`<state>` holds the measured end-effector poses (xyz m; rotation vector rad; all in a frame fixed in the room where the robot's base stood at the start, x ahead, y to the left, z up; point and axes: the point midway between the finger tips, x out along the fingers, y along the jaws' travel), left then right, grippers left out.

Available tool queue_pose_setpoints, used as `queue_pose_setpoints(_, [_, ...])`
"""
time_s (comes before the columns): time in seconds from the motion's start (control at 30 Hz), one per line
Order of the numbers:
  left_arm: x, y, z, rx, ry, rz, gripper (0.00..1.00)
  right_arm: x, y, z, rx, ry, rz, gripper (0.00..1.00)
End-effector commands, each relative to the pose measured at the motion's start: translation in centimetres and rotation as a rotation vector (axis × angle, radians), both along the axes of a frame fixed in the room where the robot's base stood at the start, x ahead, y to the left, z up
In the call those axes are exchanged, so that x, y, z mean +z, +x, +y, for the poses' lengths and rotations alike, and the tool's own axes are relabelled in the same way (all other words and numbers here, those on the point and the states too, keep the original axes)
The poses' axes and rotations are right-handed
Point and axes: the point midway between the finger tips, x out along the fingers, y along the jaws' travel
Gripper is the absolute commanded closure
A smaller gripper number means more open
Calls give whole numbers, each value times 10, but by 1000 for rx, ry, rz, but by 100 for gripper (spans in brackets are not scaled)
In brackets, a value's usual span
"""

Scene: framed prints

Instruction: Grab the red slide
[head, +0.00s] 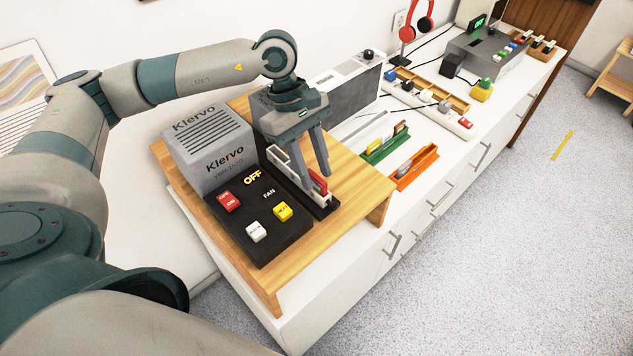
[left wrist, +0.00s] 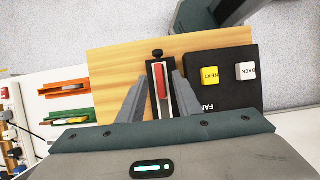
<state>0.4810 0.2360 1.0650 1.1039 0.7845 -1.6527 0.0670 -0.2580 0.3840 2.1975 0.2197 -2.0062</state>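The red slide (left wrist: 161,80) stands in a narrow black and white holder (left wrist: 168,102) on the wooden stand. In the head view the red slide (head: 317,181) shows at the near end of the holder, partly hidden by my fingers. My left gripper (head: 317,160) points down from above at the holder. In the left wrist view its two fingers (left wrist: 157,85) are apart, one on each side of the holder, with the red slide between them. I see a gap between the fingers and the slide. My right gripper is not in view.
A black control box (head: 265,215) with red, white and yellow buttons stands close beside the holder. A grey Klervo unit (head: 210,140) is behind it. Green (head: 385,143) and orange (head: 415,167) trays lie on the white cabinet to the right.

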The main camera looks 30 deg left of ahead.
Motion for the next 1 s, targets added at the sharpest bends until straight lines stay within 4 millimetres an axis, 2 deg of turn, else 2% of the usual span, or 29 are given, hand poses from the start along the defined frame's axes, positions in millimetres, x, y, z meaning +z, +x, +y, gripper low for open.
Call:
queue_pose_setpoints(0.27, [0,0,0,0,0,0,69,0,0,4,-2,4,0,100])
queue_pose_setpoints(0.4, [0,0,0,0,0,0,100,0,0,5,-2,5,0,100])
queue_pose_setpoints(0.8, [1,0,0,0,0,-1,100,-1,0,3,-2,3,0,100])
queue_pose_setpoints(1.0, [11,1,0,0,-1,-2,100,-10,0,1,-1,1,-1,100])
